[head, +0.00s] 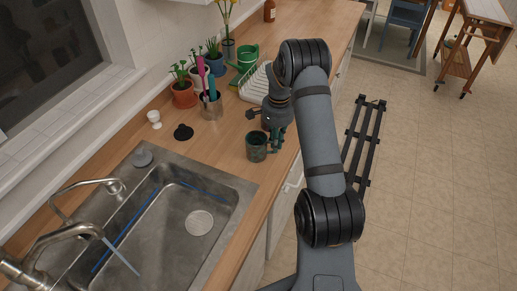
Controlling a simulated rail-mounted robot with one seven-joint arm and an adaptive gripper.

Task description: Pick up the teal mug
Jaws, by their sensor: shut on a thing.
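The teal mug (254,149), dark green-teal, is upright near the front edge of the wooden counter, to the right of the sink. My gripper (275,146) comes down at the mug's right side, where its handle is, and is shut on the mug there. The fingertips are small and partly merge with the handle. I cannot tell whether the mug's base touches the counter.
The steel sink (152,232) with its faucet lies at the lower left. A utensil cup (211,107), potted plants (183,95), a white dish rack (255,85) and a green can (248,57) stand behind the mug. A black stopper (183,132) and white egg cup (154,118) lie left.

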